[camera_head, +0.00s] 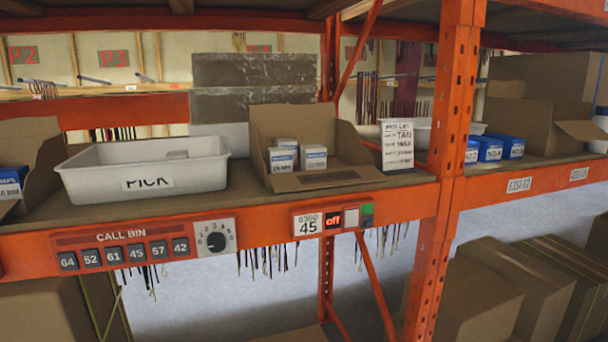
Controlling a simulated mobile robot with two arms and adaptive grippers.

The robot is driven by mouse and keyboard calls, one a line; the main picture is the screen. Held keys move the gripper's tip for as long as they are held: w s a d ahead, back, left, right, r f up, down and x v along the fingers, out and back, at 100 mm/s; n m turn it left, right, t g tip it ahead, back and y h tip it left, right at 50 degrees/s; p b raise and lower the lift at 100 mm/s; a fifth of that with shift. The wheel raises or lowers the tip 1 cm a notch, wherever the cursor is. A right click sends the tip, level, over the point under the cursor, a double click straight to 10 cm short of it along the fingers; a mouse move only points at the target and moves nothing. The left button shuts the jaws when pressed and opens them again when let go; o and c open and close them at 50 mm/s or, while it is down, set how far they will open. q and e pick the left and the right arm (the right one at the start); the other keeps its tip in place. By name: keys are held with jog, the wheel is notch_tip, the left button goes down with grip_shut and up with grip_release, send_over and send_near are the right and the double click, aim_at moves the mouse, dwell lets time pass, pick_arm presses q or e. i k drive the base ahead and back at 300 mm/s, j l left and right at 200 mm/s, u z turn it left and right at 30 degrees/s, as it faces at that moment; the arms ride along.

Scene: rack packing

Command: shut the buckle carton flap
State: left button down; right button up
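An open brown carton (268,125) stands on the shelf at the middle, and I take it as the buckle carton, though its box labels are too small to read surely. Its back panel stands upright and a side flap (354,147) leans up at the right. A front flap (327,179) lies folded down toward the shelf edge. Several small white and blue boxes (314,157) stand inside. Neither of my grippers is in view.
A white PICK bin (143,172) stands left of the carton, and a white list card (397,146) stands to its right. An orange upright (447,150) divides the bays. More cartons (552,120) and blue boxes (489,148) are beyond it. The shelf front carries a dial (215,240) and an "off" display (333,220).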

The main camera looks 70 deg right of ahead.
aim_at(298, 180)
jog(key=i+l+z, duration=0.15)
jog(key=z, duration=0.3)
jog(key=i+l+z, duration=0.1)
jog(key=z, duration=0.3)
jog(key=i+z, duration=0.3)
jog(key=z, duration=1.55)
